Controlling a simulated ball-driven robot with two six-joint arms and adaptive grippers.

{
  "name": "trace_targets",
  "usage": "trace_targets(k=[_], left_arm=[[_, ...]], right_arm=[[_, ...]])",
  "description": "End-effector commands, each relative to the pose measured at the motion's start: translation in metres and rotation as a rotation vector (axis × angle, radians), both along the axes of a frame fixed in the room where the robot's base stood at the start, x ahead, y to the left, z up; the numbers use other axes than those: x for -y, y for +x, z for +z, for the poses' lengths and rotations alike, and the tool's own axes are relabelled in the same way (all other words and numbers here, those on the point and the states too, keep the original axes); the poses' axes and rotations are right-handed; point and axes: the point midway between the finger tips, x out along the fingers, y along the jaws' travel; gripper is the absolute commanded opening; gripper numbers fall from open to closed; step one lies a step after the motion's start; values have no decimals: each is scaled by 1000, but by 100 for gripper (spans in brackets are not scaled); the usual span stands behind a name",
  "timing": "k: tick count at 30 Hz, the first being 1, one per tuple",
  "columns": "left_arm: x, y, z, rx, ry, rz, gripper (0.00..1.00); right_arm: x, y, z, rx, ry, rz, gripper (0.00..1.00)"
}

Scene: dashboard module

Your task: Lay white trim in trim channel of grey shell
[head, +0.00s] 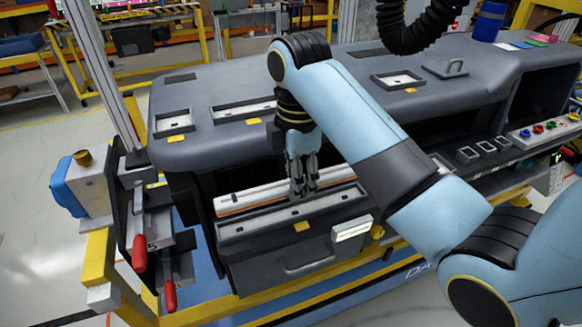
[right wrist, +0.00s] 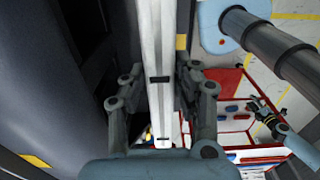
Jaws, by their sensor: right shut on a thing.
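The white trim (head: 285,195) is a long, thin white bar with an orange line along it in the head view. My right gripper (head: 303,188) points down and is shut on the trim near its middle. In the right wrist view the trim (right wrist: 158,50) runs between the two fingers and has small black marks. The grey shell (head: 200,100) is the large dashboard body behind it. The trim is over the front, near a long grey ledge (head: 260,224); whether it touches anything is unclear. What looks like my left gripper (right wrist: 267,117) shows small in the right wrist view.
The shell's top has several framed recesses, such as one (head: 174,122) at the left, and a handle (head: 445,68). Red-handled clamps (head: 139,254) stand at the left end. Coloured buttons (head: 550,127) are at the right. A yellow frame (head: 98,256) supports the module.

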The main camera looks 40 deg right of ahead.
Motion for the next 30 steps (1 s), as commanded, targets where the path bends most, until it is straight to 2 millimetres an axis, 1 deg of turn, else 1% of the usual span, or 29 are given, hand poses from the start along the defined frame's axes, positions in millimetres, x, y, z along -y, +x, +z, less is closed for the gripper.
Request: trace_targets(k=[1,3,6,8,13,16,20,24,30], left_arm=[[1,-15,-1,-21,0,0,40],[1,-30,-2,-43,-1,2,40],[1,-38,-2,-54,-1,2,40],[1,-34,-2,-48,-1,1,40],[1,-3,-2,-3,-1,0,40],[1,7,-2,13,-1,-1,40],[1,4,-4,8,-1,-1,40],[0,-5,-7,-6,-1,0,40],[-1,-15,-9,-20,1,1,40]], right_arm=[[0,1,0,1,0,0,0],[0,1,0,1,1,1,0],[0,1,-1,1,1,0,0],[0,1,-3,1,1,0,0],[-1,1,-15,0,1,1,0],[-1,1,-24,0,1,1,0],[-1,1,-36,-1,1,1,0],[-1,1,-47,0,1,1,0],[-1,1,-56,1,1,1,0]])
